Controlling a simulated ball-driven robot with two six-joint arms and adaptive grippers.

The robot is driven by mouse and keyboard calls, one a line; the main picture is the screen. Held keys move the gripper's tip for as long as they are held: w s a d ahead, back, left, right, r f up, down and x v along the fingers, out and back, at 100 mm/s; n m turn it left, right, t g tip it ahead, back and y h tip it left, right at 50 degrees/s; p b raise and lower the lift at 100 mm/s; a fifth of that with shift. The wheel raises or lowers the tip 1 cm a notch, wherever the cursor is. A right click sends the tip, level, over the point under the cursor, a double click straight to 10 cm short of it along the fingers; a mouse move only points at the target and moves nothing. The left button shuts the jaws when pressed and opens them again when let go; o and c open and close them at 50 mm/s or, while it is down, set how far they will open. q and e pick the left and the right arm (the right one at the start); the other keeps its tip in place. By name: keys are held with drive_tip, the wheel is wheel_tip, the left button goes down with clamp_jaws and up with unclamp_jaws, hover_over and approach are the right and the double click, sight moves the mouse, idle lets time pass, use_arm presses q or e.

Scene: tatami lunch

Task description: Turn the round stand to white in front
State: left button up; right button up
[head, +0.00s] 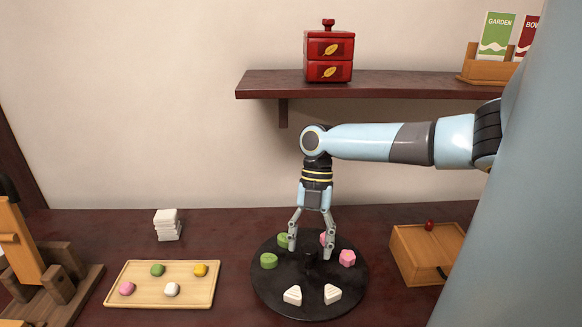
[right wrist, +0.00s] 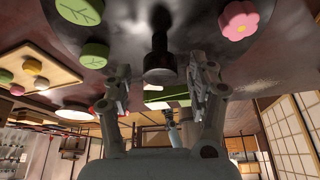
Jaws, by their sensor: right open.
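The round stand (head: 310,303) is a black disc on the dark table, with an upright knob (head: 310,258) at its centre. Two white wedge-shaped pieces (head: 292,295) lie at its front, nearest me. Two green pieces (head: 268,261) lie at its left and back left. Two pink flower pieces (head: 347,258) lie at its right and back, the rear one partly hidden by a finger. My right gripper (head: 310,250) points down over the stand, open, its fingers on either side of the knob. In the right wrist view the knob (right wrist: 160,55) shows between the fingers, touching neither visibly. My left gripper is not in view.
A wooden tray (head: 190,296) with small sweets lies left of the stand, with a white stack (head: 167,225) behind it. A wooden box (head: 425,255) stands to the right. A shelf (head: 400,85) with a red box (head: 329,55) is above my right arm.

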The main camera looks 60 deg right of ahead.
drive_tip(key=w+d, duration=0.1)
drive_tip(key=d, duration=0.3)
drive_tip(key=w+d, duration=0.1)
drive_tip(key=d, duration=0.2)
drive_tip(key=w+d, duration=0.1)
drive_tip(key=d, duration=0.3)
drive_tip(key=shift+w+d+r, duration=0.2)
drive_tip(key=shift+w+d, duration=0.05)
drive_tip(key=shift+d, duration=0.1)
